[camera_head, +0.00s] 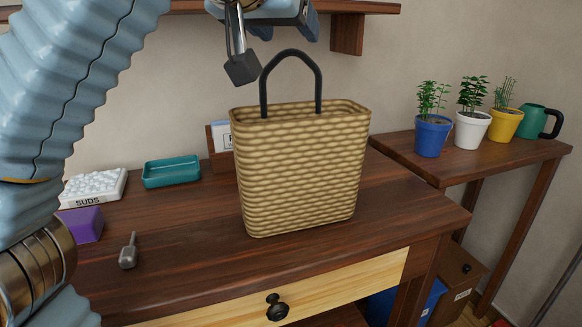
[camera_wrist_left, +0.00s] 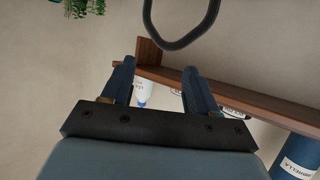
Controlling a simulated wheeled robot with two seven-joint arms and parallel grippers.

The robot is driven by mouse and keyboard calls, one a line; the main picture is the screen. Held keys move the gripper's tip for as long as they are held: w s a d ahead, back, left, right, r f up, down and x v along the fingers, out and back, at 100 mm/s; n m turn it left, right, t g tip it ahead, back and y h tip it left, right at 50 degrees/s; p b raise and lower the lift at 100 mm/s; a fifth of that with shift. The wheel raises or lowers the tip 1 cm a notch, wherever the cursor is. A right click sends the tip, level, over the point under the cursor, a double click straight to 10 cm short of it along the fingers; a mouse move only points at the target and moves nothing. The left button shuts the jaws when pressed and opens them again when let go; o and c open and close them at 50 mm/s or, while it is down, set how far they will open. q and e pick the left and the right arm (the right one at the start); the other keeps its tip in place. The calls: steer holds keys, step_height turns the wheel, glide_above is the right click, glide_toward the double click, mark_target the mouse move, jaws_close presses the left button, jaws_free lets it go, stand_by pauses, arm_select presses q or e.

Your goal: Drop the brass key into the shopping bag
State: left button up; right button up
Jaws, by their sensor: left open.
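The tan woven shopping bag (camera_head: 300,170) stands upright on the dark wooden desk, its black handle (camera_head: 290,56) raised. The handle also shows at the top of the left wrist view (camera_wrist_left: 185,42). My left gripper (camera_head: 268,12) is above the bag at the top edge of the head view, partly cut off. In the left wrist view its fingers (camera_wrist_left: 159,68) are apart with nothing between them. I see no brass key in either view; most of the bag's inside is hidden. My right gripper is not in view.
A grey padlock-like thing (camera_head: 242,68) hangs just left of the handle; its support is unclear. A small grey metal object (camera_head: 128,252), purple block (camera_head: 82,225), SUDS box (camera_head: 94,187) and teal tray (camera_head: 171,172) are on the desk. Potted plants (camera_head: 433,135) stand right. A shelf (camera_head: 350,7) is above.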

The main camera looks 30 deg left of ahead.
arm_select(q)
steer(key=p+v, duration=0.1)
steer(key=v, duration=1.2)
steer(key=shift+s+r+p, duration=0.15)
steer(key=shift+s+p, duration=0.2)
steer(key=shift+d, duration=0.15)
